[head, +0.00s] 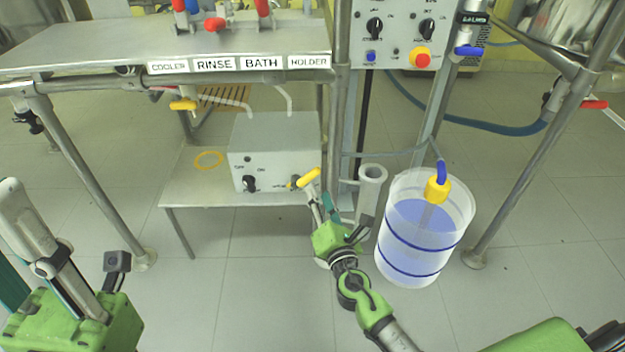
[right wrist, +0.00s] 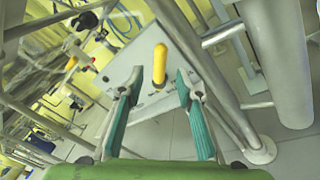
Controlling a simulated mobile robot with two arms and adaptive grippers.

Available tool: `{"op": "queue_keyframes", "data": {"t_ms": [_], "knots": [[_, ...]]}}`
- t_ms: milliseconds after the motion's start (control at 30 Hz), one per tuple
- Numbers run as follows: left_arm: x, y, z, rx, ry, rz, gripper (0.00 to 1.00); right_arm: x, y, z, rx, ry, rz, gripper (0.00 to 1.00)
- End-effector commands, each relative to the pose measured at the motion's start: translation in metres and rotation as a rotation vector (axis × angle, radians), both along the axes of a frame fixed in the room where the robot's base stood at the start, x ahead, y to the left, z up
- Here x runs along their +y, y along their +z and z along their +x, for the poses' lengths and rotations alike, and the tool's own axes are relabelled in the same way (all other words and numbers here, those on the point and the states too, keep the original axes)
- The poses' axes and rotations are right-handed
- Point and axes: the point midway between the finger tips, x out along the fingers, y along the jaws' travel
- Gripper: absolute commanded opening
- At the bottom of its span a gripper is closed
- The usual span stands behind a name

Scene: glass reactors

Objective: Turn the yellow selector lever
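The yellow selector lever (head: 309,178) sticks out from the lower right of the front of a white box (head: 275,150), tilted up to the right. My right gripper (head: 322,205) is just below and in front of it. In the right wrist view the lever (right wrist: 160,64) stands upright in the gap between the two teal fingers of my right gripper (right wrist: 160,95). The fingers are spread on either side, with a visible gap to the lever. My left gripper (head: 50,255) is at the lower left, far from the lever; its fingertips do not show clearly.
The white box stands on a low shelf (head: 185,190) under a steel table (head: 120,50). Another yellow handle (head: 183,105) hangs under the table. Open floor lies in front.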

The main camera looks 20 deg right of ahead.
Motion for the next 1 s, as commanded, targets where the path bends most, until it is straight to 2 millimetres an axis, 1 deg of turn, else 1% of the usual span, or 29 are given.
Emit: {"op": "queue_keyframes", "data": {"t_ms": [33, 100, 200, 333, 500, 767, 800, 867, 900, 1000], "knots": [[0.000, 0.000, 0.000, -0.004, 0.001, 0.000, 0.28, -0.001, 0.000, 0.013, -0.002, -0.001, 0.001, 0.32], [0.000, 0.000, 0.000, -0.008, 0.000, 0.001, 0.28, -0.001, -0.001, 0.027, -0.002, 0.000, 0.002, 0.32], [-0.001, 0.000, 0.001, -0.012, 0.001, 0.002, 0.28, -0.003, 0.000, 0.045, -0.001, -0.001, 0.002, 0.32], [-0.001, 0.001, 0.002, -0.020, 0.001, 0.003, 0.28, -0.004, -0.002, 0.061, 0.001, 0.001, 0.001, 0.32], [-0.001, 0.003, 0.001, -0.030, 0.001, 0.004, 0.28, -0.004, -0.001, 0.071, 0.001, 0.000, 0.002, 0.32], [-0.001, 0.004, 0.001, -0.029, 0.001, 0.003, 0.28, -0.004, -0.001, 0.072, 0.002, 0.001, 0.002, 0.32], [-0.001, 0.004, 0.001, -0.029, 0.001, 0.003, 0.28, -0.004, -0.001, 0.072, 0.002, 0.001, 0.002, 0.27], [-0.001, 0.004, 0.002, -0.029, 0.001, 0.002, 0.28, -0.004, -0.001, 0.072, 0.002, 0.001, 0.002, 0.12], [-0.001, 0.004, 0.001, -0.029, 0.001, 0.002, 0.28, -0.004, -0.001, 0.072, 0.002, 0.001, 0.002, 0.01], [-0.001, 0.004, 0.002, -0.029, 0.001, 0.001, 0.28, -0.004, -0.001, 0.072, 0.002, 0.001, 0.002, 0.00]]}}
